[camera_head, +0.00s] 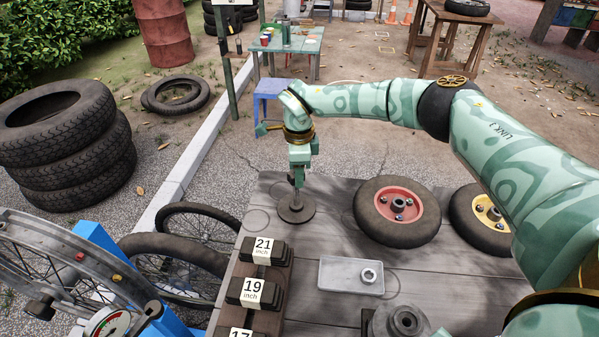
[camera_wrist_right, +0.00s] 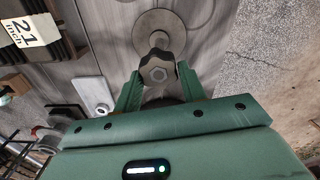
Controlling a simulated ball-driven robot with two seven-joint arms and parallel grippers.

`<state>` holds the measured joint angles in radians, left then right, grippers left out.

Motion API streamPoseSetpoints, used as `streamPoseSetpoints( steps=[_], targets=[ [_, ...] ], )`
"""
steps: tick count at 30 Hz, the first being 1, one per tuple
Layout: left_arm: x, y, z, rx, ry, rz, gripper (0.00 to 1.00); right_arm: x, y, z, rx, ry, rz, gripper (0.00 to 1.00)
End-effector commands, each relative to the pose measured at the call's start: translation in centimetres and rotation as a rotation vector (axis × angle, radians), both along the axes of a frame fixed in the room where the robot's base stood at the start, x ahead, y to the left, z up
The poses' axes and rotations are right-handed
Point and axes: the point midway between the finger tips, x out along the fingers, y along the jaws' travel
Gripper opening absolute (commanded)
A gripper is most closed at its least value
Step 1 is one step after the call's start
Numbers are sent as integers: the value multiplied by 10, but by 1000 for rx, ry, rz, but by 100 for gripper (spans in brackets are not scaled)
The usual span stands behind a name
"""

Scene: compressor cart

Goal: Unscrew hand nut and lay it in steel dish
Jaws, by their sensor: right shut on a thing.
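The hand nut (camera_wrist_right: 158,66) is dark and lobed in the wrist view, between the two green fingers of my right gripper (camera_wrist_right: 159,88). In the head view my right gripper (camera_head: 298,181) points down over a round grey base (camera_head: 296,208) with a short upright post; the nut is mostly hidden there. The gripper is shut on the nut, above the base disc (camera_wrist_right: 158,24). I cannot tell whether thread still engages. The steel dish (camera_head: 335,284) is a shallow rectangular tray on the bench, with a pale ring-shaped part (camera_head: 370,276) inside. My left gripper is not in view.
The wooden bench (camera_head: 310,250) holds a red-hubbed wheel (camera_head: 397,211) and a yellow-hubbed wheel (camera_head: 483,219) at right. Blocks labelled 21 (camera_head: 262,251) and 19 (camera_head: 251,292) stand left of the dish. A grey round fitting (camera_head: 404,321) is at the front.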

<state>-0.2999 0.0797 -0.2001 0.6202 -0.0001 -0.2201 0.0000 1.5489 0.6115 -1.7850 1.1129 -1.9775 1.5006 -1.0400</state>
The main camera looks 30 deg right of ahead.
Motion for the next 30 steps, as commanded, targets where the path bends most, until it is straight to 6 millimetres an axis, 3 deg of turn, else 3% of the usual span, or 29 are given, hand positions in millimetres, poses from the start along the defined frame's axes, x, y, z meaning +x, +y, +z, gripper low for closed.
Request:
streamPoseSetpoints(
  steps=[18,30],
  targets=[
    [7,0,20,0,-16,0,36,0,0,31,1,0,-2,13],
    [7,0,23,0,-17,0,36,-4,-1,27,0,1,-1,13]
  ],
)
